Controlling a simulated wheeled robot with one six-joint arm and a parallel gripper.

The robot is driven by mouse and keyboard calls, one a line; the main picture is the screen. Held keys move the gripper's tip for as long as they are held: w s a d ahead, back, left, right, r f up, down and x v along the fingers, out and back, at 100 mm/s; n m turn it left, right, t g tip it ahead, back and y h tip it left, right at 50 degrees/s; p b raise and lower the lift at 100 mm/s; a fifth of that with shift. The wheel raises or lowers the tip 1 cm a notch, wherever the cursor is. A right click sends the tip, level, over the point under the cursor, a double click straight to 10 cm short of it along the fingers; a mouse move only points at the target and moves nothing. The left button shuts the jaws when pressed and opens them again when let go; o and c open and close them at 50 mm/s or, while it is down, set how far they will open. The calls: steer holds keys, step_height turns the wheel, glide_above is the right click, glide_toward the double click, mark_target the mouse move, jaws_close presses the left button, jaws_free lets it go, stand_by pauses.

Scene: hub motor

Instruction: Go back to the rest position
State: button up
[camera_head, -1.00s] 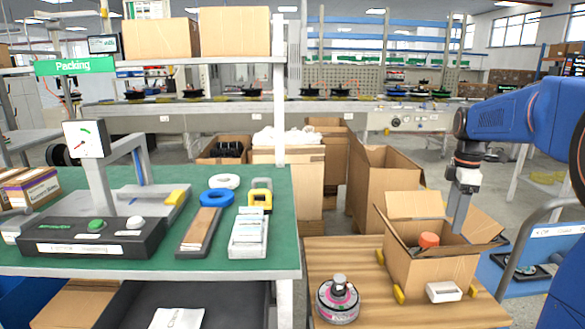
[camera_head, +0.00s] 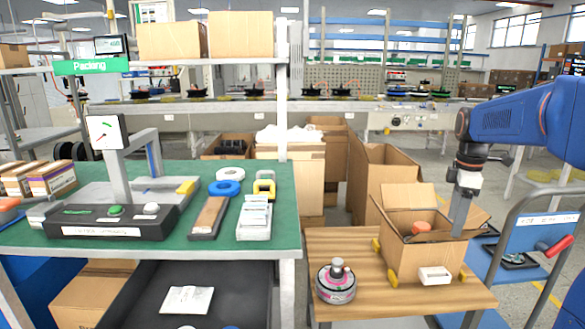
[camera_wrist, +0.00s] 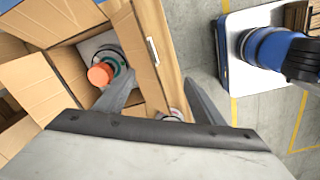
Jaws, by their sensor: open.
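My gripper (camera_wrist: 160,88) is open and holds nothing. In the wrist view its fingers appear on either side of a carton wall; the left one overlaps the box interior. In the head view my gripper (camera_head: 460,207) points down at the right side of the open cardboard box (camera_head: 408,262), which also shows in the wrist view (camera_wrist: 68,68). Inside the box is a part with an orange top (camera_wrist: 100,74) and a green ring; only its orange top (camera_head: 420,227) shows in the head view. The finger height above the box is unclear.
The box stands on a wooden table (camera_head: 335,245), with a grey and pink round hub-like part (camera_head: 336,284) to its left. A blue cart (camera_head: 500,275) with a red-handled item is close on the right. A green packing bench (camera_head: 270,205) is at left; tall cartons (camera_head: 375,185) stand behind.

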steer(key=s+a+m+t, duration=0.2)
steer(key=s+a+m, duration=0.55)
steer(key=s, duration=0.65)
steer(key=s+a+f+m+t, duration=0.1)
steer(key=s+a+f+m, duration=0.1)
steer(key=s, duration=0.5)
steer(key=s+a+f+m+t, duration=0.1)
steer(key=s+a+f+m, duration=0.2)
steer(key=s+a+f, duration=0.2)
step_height(320, 180, down, 2)
steer(key=shift+s+a+f+m+t, duration=0.1)
steer(key=shift+s+a+m+t, duration=0.2)
steer(key=shift+s, duration=0.9)
